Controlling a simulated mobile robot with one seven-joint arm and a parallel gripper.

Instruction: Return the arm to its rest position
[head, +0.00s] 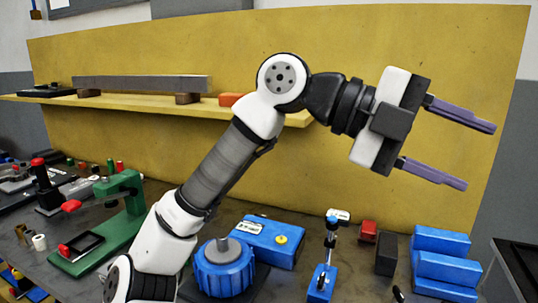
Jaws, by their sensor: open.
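My arm rises from the bottom left of the head view and bends at an elbow in front of the yellow back panel. My gripper (477,143) is at the upper right, pointing right and slightly down. Its two purple fingers are wide apart with nothing between them. It is held up in the air, well above the workbench (185,185). The lower part of my arm is cut off by the picture's bottom edge.
A yellow shelf (120,101) with a grey bar (140,83) runs behind my arm. A blue round-bodied device (225,270), a blue box (283,240), a small stand (328,255), blue stepped blocks (440,265) and a green press (115,220) stand on the bench.

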